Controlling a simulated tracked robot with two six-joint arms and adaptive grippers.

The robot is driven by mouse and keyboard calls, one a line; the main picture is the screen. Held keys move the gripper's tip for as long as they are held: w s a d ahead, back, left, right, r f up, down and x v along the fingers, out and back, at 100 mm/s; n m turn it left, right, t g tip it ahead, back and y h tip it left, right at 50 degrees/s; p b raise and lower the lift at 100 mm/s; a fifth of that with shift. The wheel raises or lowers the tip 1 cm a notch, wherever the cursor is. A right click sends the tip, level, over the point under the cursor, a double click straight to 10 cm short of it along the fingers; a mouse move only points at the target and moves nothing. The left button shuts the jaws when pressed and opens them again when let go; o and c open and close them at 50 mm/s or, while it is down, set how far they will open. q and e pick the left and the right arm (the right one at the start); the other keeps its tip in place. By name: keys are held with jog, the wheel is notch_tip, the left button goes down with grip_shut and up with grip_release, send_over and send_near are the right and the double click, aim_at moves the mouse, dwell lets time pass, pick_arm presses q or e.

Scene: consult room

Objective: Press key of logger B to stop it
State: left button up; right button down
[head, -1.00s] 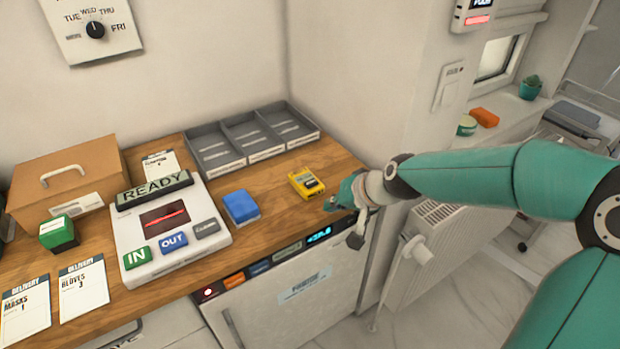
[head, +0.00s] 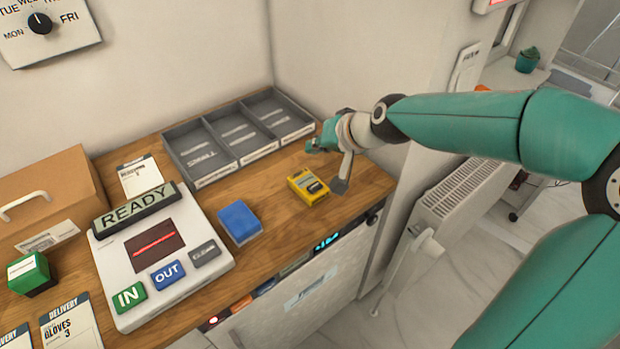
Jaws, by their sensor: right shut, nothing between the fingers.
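A small yellow device with a dark face (head: 308,187), which looks like a logger, lies on the wooden counter (head: 272,222). I cannot read any letter on it, so I cannot tell if it is logger B. My right gripper (head: 318,146) is shut and empty. It is in the air above the counter, just beyond and slightly right of the yellow device, apart from it. Part of my right wrist hangs down to the right of the device. My left gripper is not in view.
A grey three-compartment tray (head: 208,178) stands behind, against the wall. A blue block (head: 239,222) and a white READY console (head: 130,305) with IN and OUT keys are to the left. A green box (head: 30,272) is far left. A radiator (head: 450,205) stands right of the counter.

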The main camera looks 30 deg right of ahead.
aim_at(317, 187)
jog(key=shift+s+d, duration=0.1)
jog(key=shift+s, duration=0.05)
notch_tip(317, 187, down, 8)
jog(key=b, duration=0.7)
jog(key=shift+r, duration=0.1)
jog(key=shift+f+b, duration=0.55)
jog(key=shift+b, duration=0.05)
dwell(0.7)
jog(key=shift+f+b, duration=0.3)
jog(key=shift+b, duration=0.1)
